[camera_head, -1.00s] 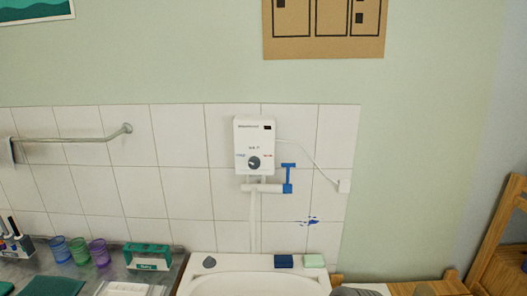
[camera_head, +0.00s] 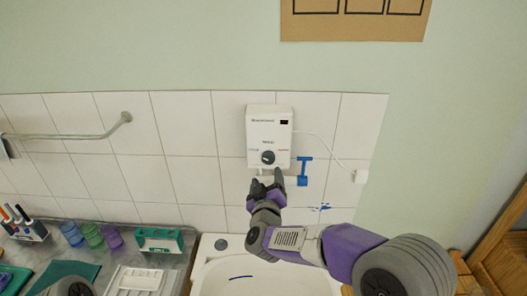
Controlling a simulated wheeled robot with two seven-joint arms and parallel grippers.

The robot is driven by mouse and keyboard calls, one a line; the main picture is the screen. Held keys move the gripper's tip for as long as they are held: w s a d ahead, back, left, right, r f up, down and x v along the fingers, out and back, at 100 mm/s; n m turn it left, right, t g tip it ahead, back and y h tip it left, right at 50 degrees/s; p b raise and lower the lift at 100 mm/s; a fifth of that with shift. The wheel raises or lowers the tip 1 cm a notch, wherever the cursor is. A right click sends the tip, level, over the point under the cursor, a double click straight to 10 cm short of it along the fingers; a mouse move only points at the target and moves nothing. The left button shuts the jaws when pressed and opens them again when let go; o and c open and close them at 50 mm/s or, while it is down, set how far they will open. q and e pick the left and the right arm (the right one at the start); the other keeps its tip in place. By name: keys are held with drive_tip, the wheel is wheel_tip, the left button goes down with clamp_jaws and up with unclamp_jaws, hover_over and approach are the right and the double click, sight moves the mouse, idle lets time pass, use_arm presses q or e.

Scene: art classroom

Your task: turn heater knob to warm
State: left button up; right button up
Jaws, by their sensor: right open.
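The white heater (camera_head: 270,126) is fixed to the tiled wall above the sink. Its round dark knob (camera_head: 268,157) is low on the front panel, between small blue and red marks. My right gripper (camera_head: 266,176) is just below the knob, pointing up, with its fingers apart and nothing seen between them. It hides part of the pipe under the heater. Whether a finger touches the heater's lower edge cannot be told. My left gripper is not in view.
A white cable runs to a wall box (camera_head: 360,177). The sink (camera_head: 225,270) lies below. Cups (camera_head: 93,235) and a green holder (camera_head: 160,240) stand on the left counter.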

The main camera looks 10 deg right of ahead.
sight(268, 160)
drive_tip(key=x, duration=0.5)
drive_tip(key=r+x, duration=0.1)
drive_tip(key=x, duration=0.1)
drive_tip(key=shift+w+d+p, duration=0.25)
drive_tip(key=shift+w+p, duration=0.1)
drive_tip(key=shift+p, duration=0.05)
drive_tip(key=shift+r, duration=0.1)
drive_tip(key=c, duration=1.1)
drive_tip(key=shift+o, duration=0.2)
